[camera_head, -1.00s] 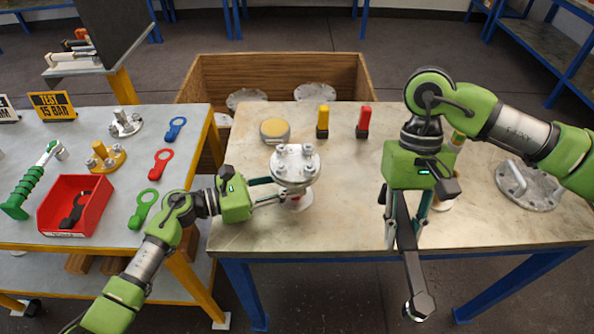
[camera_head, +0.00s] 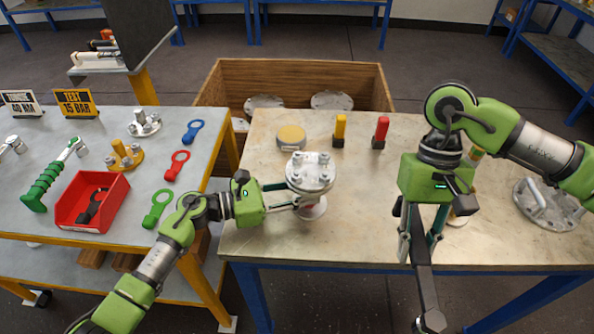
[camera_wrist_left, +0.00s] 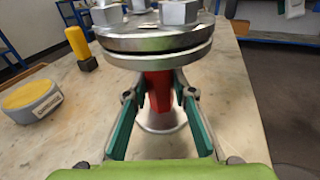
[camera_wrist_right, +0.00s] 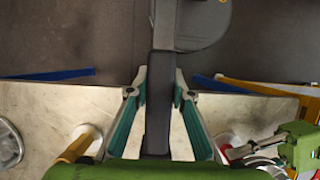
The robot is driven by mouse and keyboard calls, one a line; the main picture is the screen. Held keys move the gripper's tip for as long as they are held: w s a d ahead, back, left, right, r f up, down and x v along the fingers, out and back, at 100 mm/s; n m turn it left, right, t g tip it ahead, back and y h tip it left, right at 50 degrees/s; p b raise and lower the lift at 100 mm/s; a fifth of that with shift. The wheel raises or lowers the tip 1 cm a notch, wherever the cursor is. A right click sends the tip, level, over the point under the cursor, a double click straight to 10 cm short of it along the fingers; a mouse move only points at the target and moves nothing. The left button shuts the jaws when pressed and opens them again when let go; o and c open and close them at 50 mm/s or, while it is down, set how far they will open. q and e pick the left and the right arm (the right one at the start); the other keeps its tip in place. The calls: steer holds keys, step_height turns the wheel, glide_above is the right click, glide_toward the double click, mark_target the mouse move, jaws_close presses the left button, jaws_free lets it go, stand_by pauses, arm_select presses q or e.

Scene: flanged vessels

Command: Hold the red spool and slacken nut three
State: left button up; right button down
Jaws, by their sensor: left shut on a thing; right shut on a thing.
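The red spool (camera_wrist_left: 158,90) stands on the pale bench, a red neck under two stacked round metal flanges (camera_head: 310,172) with several nuts and bolts on top. No number is readable on the nuts. My left gripper (camera_head: 301,198) is shut on the neck, just below the flanges; the lower flange rests on the bench. My right gripper (camera_head: 419,250) is shut on the dark handle of a long tool (camera_head: 424,285), pointing down. It holds the tool at the bench's front edge, to the right of the spool and apart from it. The tool's end is cut off by the picture's lower edge.
A yellow-topped round tin (camera_head: 291,138), a yellow block (camera_head: 340,131) and a red block (camera_head: 381,132) stand behind the spool. A handled metal cover (camera_head: 548,205) lies at right. The left table carries a red bin (camera_head: 92,203) and coloured tags. Bare bench lies between the grippers.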

steer(key=shift+w+r, duration=0.1)
stand_by(0.6)
steer(key=w+a+r+m+t+y, duration=0.2)
steer(key=w+a+r+m, duration=0.3)
steer(key=w+m, duration=0.3)
steer(key=w+a+r+m+t+y, duration=0.35)
steer(key=w+r+m, duration=0.3)
steer(key=m, duration=0.35)
steer(key=shift+g+h, duration=0.45)
steer(key=shift+w+a+f, duration=0.1)
steer(key=shift+a+f, duration=0.1)
steer(key=shift+f, duration=1.1)
steer(key=shift+w+a+f, duration=0.1)
steer(key=shift+a+f, duration=0.1)
steer(key=shift+f, duration=1.05)
steer(key=shift+f, duration=0.15)
steer(key=shift+f, duration=1.1)
steer(key=shift+w, duration=0.1)
